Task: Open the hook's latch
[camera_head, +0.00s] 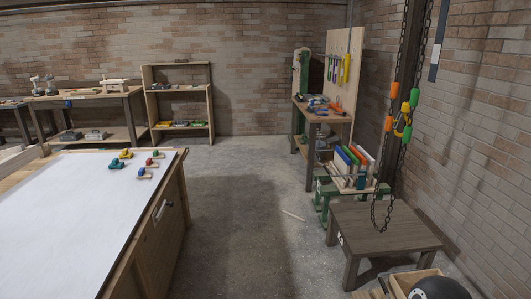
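Two dark chains (423,50) hang down at the right, beside a dark post. A loop of chain (374,212) hangs lower, in front of the low dark table. Neither of my grippers shows in this view.
A low dark wooden table (385,229) stands below the chains. A wooden box (399,281) and a black rounded thing (438,288) are at the bottom right. A large white-topped workbench (75,215) fills the left. The concrete floor (235,205) between is mostly clear.

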